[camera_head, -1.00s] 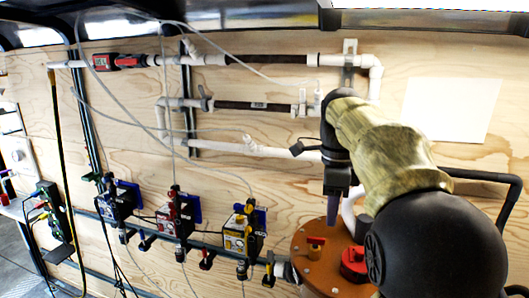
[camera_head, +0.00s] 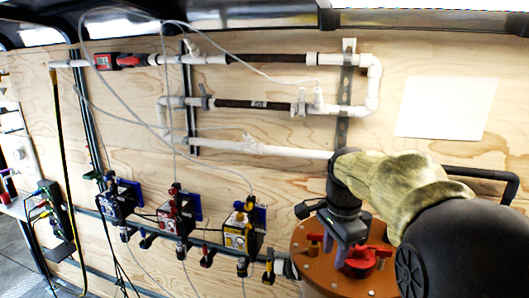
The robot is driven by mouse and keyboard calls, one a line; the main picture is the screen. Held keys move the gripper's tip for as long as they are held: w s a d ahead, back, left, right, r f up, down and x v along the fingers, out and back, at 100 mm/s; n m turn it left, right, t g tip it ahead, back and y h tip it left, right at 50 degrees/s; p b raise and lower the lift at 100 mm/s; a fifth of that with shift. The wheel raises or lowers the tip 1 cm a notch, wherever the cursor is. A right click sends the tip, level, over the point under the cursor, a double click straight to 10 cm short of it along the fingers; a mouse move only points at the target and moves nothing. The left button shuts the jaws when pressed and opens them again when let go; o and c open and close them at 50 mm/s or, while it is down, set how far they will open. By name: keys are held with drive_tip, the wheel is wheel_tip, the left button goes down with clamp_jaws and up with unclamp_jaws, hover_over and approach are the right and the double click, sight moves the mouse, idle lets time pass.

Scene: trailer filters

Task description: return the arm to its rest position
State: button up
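My arm comes in from the right, with a tan sleeve over the forearm and a dark rounded joint nearest the camera. My gripper (camera_head: 345,232) points down over the brown round lid (camera_head: 308,262) of a tank at the lower right. The fingertips overlap the red knob (camera_head: 366,262) on that lid in the picture; I cannot tell whether they touch it. The gap between the fingers does not show clearly, and I see nothing held.
White pipes (camera_head: 290,152) run along the plywood wall behind the arm. Several coloured pump boxes (camera_head: 238,235) hang on a rail at the left, with thin hoses above. A black bent pipe (camera_head: 485,175) is behind the arm at right. A blank white sheet (camera_head: 446,107) is on the wall.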

drive_tip(key=s+f+n+t, duration=0.1)
drive_tip(key=s+f+n, duration=1.2)
drive_tip(key=f, duration=0.3)
drive_tip(key=shift+s+f+n+t, duration=0.2)
drive_tip(key=shift+f+n+t, duration=0.2)
drive_tip(key=shift+n, duration=0.1)
